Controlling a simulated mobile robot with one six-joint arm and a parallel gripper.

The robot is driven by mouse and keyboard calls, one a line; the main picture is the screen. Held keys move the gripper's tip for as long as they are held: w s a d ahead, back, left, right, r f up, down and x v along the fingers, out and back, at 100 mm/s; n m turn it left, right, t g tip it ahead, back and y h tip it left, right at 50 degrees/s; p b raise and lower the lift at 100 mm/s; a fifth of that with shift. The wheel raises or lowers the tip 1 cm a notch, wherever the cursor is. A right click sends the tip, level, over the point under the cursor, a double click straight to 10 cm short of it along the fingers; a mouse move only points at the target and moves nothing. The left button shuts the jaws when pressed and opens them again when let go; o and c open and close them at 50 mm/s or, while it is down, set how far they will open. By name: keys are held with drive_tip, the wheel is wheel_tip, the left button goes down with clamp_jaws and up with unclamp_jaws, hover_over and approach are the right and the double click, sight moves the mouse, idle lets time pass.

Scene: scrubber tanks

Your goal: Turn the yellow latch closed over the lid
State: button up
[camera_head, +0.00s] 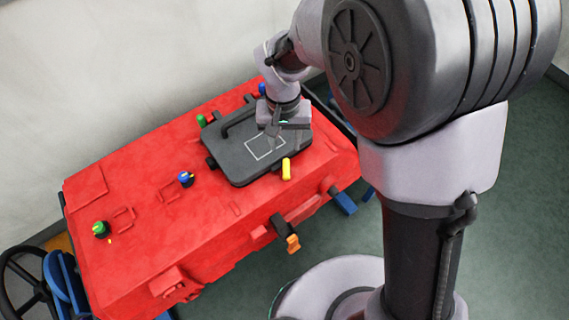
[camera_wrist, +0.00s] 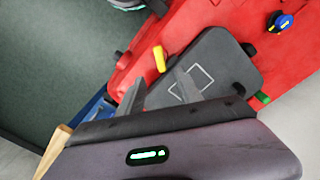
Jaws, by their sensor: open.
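The yellow latch (camera_head: 286,169) stands at the front edge of the dark grey lid (camera_head: 241,172), on top of the red tank (camera_head: 150,215). It also shows in the wrist view (camera_wrist: 160,59), beside the lid's edge and pointing away from the lid. The lid (camera_wrist: 215,64) lies flat on the tank and bears a pale square outline. My gripper (camera_head: 275,130) is above the lid's right part, behind the latch in the head view. In the wrist view its two fingers (camera_wrist: 160,84) are spread apart with nothing between them, and the latch shows just beyond them.
Blue knobs (camera_head: 185,179) and green knobs (camera_head: 101,229) stand up from the tank top. A black handle (camera_head: 238,117) rises along the lid's back side. An orange-tipped valve (camera_head: 292,243) sticks out of the tank's front. Green floor (camera_head: 330,235) is open in front.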

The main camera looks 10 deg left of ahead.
sight(286, 167)
wheel_tip(286, 167, down, 12)
drive_tip(key=b, duration=0.3)
drive_tip(key=shift+d+f, duration=0.15)
drive_tip(key=shift+f, duration=0.05)
clamp_jaws()
